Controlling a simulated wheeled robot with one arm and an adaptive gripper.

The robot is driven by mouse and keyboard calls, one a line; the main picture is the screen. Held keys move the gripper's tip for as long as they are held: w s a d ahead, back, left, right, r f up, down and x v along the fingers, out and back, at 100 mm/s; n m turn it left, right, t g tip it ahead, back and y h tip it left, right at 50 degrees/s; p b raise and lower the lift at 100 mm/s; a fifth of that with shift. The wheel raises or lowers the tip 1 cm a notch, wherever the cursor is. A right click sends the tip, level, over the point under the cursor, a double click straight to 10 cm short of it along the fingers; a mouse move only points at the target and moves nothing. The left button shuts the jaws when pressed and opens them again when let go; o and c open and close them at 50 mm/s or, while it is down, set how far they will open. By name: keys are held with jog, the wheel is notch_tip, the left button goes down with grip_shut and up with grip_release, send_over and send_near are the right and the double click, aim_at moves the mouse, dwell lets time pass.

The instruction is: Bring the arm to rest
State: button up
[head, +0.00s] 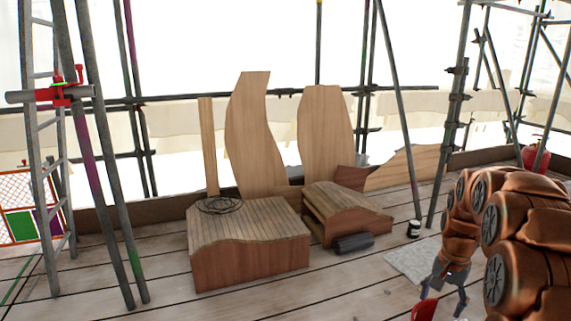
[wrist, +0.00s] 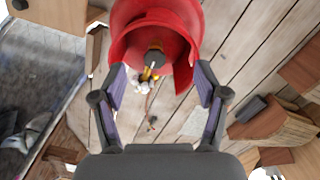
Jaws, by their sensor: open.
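My gripper (head: 444,297) hangs at the lower right of the head view, at the end of my copper-coloured arm, fingers pointing down. In the wrist view my gripper (wrist: 160,75) has its two dark fingers spread wide apart, with nothing held between them. A red, open, bucket-like object (wrist: 183,25) lies beyond the fingertips, with small yellow and white bits at its opening. A red object (head: 424,310) also shows near the gripper at the bottom of the head view, mostly cut off. I cannot tell its distance from the fingers.
Two low wooden-topped blocks (head: 250,258) stand mid-deck, with a dark cylinder (head: 353,243) beside them. Tall curved boards (head: 262,140) lean behind. Scaffold poles (head: 398,105) and a ladder (head: 45,170) rise around the deck. A grey mat (head: 412,259) and small jar (head: 414,228) are near my arm.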

jog(key=s+a+r+n+g, duration=0.1)
jog(key=s+a+n, duration=0.2)
jog(key=s+a, duration=0.6)
jog(key=s+a+r+n+g, duration=0.1)
jog(key=s+a+n, duration=0.3)
jog(key=s, duration=0.8)
jog(key=s+a+r+n, duration=0.1)
jog(key=s+a+n, duration=0.2)
jog(key=s+a, duration=0.6)
notch_tip(320, 180, up, 25)
jog(key=s+d+p, duration=0.1)
jog(key=s+p, duration=0.1)
jog(key=p, duration=2.2)
jog(key=shift+s+d+r+t, duration=0.15)
jog(key=shift+s+d+t, duration=0.15)
jog(key=shift+s+d, duration=0.1)
jog(key=shift+m, duration=0.3)
